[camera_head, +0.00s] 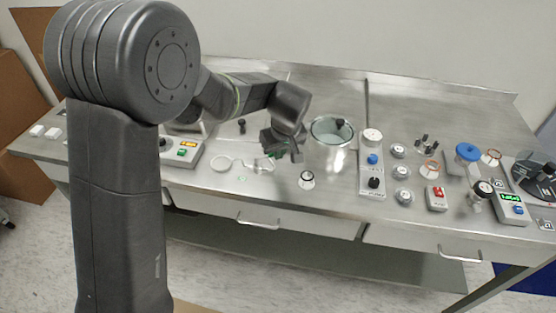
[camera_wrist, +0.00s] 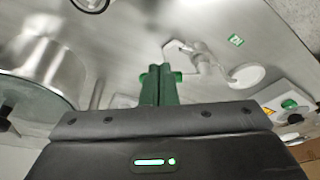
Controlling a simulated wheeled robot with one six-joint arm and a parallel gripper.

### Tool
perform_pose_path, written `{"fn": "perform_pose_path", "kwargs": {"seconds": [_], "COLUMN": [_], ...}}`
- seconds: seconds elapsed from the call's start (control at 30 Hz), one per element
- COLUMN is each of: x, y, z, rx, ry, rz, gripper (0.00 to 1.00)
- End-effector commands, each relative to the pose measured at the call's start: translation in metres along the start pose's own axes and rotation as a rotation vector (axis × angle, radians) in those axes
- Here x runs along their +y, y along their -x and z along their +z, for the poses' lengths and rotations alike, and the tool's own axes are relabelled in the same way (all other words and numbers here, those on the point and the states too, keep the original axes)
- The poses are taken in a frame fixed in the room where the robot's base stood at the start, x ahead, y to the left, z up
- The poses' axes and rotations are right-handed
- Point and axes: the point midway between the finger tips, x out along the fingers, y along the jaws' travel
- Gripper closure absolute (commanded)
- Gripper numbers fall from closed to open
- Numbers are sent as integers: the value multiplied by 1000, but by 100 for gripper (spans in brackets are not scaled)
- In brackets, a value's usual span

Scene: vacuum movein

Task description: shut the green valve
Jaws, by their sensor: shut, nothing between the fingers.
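My gripper (camera_head: 270,153) is in the middle of the bench, left of the steel vessel. In the wrist view its green fingers (camera_wrist: 161,72) are together with nothing between them. A pale pipe fitting (camera_head: 262,165) with a white round disc (camera_head: 221,163) lies just left of and below my gripper. In the wrist view the fitting (camera_wrist: 200,57) and disc (camera_wrist: 246,75) are beyond the fingertips and to the right, apart from them. A green valve handle cannot be told for certain; my gripper partly covers the fitting in the head view.
The open steel vessel (camera_head: 332,146) stands close to the right of my gripper. A black-and-white knob (camera_head: 307,180) is in front. A control box with a green button (camera_head: 181,152) is at left. Several knobs and switch panels crowd the right. The bench's front middle is fairly clear.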

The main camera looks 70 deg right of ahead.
Motion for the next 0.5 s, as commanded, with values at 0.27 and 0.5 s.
{"fn": "perform_pose_path", "kwargs": {"seconds": [0.27, 0.5], "x": [6, 7], "y": [-7, -10], "z": [-15, -28], "rx": [1, 0], "ry": [251, 470], "rz": [-78, -146], "gripper": [100, 100]}}
